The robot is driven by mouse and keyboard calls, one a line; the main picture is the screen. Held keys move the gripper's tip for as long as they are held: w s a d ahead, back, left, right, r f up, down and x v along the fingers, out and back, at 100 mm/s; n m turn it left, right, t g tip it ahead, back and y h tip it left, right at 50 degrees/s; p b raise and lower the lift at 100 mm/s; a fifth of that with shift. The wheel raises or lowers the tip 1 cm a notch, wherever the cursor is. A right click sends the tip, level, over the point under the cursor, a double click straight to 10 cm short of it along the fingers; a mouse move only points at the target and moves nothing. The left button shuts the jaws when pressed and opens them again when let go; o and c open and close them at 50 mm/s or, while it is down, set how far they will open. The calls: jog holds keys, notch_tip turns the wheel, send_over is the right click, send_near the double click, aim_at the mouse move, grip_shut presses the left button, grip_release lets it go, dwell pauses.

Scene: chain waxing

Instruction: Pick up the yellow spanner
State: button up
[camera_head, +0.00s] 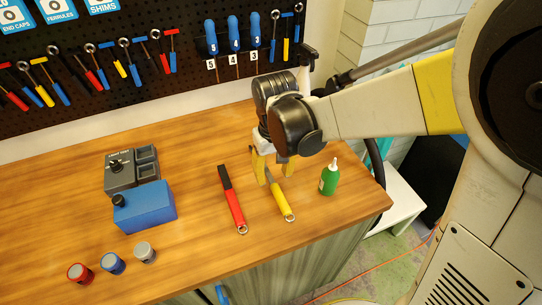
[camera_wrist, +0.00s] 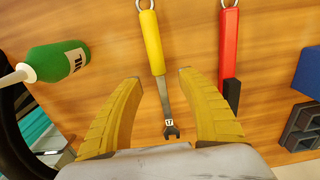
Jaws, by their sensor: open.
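The yellow spanner (camera_head: 281,203) lies flat on the wooden workbench (camera_head: 200,253), its ring end towards the bench's front edge. My gripper (camera_head: 273,172) is open above the spanner's jaw end. In the wrist view my two yellow fingers (camera_wrist: 160,75) stand apart on either side of the shaft, not closed on it. The exact height above the bench is hard to tell.
A red-handled tool (camera_head: 236,212) with a black end lies left of the spanner. A green bottle (camera_head: 329,178) stands to the right, near the bench edge. A blue box (camera_head: 146,207), a grey unit (camera_head: 120,177) and several small tins (camera_head: 112,263) are farther left. A tool pegboard (camera_head: 110,88) stands behind.

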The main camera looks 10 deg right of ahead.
aim_at(275, 184)
notch_tip(275, 184, down, 5)
jog(key=b, duration=0.2)
jog(key=shift+d+f+b, duration=0.15)
jog(key=shift+b, duration=0.15)
grip_shut()
